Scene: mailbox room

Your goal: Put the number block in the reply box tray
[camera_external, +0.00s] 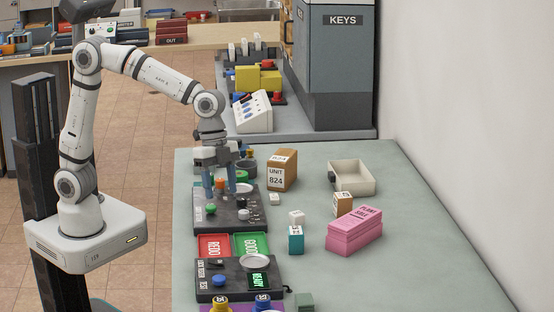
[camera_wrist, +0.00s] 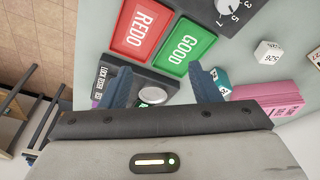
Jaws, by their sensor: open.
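My gripper (camera_external: 220,188) is open and empty, its blue fingers pointing down over a dark control panel on the bench. The wrist view shows its two fingers (camera_wrist: 162,86) apart, with a silver round dish (camera_wrist: 152,95) showing between them. A small white block (camera_external: 296,217) stands on the bench right of the panels; in the wrist view a white block (camera_wrist: 268,52) bears a number that looks like 526. A teal numbered block (camera_external: 296,240) stands just in front of it. A cream open tray (camera_external: 338,188) lies farther back at right; no label reads on it.
Red REDO (camera_external: 214,246) and green GOOD (camera_external: 251,244) pads lie between the panels. A brown UNIT 824 box (camera_external: 282,171), a small brown block (camera_external: 343,204) and a pink stack (camera_external: 354,235) stand on the bench.

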